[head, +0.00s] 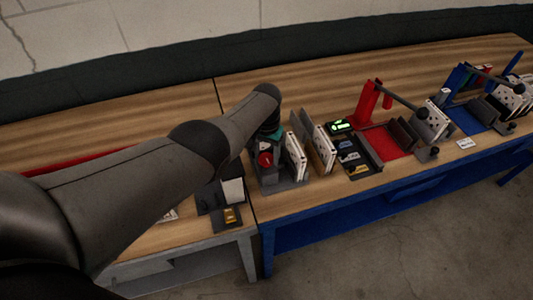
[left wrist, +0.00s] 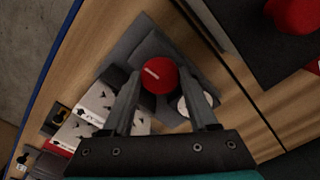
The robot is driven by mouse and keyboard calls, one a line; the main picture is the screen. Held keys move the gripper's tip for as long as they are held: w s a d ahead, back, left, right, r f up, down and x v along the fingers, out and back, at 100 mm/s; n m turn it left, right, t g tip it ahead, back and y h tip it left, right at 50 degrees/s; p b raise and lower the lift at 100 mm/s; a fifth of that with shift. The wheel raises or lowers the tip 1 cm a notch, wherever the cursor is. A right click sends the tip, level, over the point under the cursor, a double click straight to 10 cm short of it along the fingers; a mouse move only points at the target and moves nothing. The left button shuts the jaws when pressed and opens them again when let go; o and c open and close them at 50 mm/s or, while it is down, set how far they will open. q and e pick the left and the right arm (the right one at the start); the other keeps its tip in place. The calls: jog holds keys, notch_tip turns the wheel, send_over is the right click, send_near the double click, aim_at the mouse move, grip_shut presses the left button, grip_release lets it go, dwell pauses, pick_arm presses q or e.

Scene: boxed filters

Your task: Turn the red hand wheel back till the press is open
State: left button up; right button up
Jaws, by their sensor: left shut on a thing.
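The red hand wheel (head: 265,159) sits on a dark grey press (head: 282,187) near the seam between the two tables. In the left wrist view the wheel (left wrist: 158,78) is round, with a pale line across its top. My left gripper (left wrist: 160,80) is shut on the wheel, one finger on each side. In the head view my forearm and wrist hide much of the gripper and part of the press. How far the press is open cannot be told. My right gripper is in neither view.
Upright white-faced panels (head: 295,158) stand right of the wheel. Further right are a dark tray (head: 362,168), a red fixture (head: 367,104) with a lever, and a blue fixture (head: 455,82). A small dark block with a yellow part (head: 230,215) lies at the left table's front edge.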

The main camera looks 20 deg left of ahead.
pick_arm(q)
jog(key=n, duration=0.4)
jog(key=shift+w+r+n, duration=0.1)
jog(key=shift+n, duration=0.2)
jog(key=n, duration=0.3)
jog(key=shift+n, duration=0.3)
jog(key=n, duration=0.4)
jog(key=shift+n, duration=0.3)
jog(key=n, duration=0.3)
jog(key=shift+n, duration=0.3)
jog(key=n, duration=0.3)
jog(key=shift+n, duration=0.3)
jog(key=n, duration=0.4)
jog(key=shift+n, duration=0.3)
jog(key=n, duration=0.4)
jog(key=shift+n, duration=1.7)
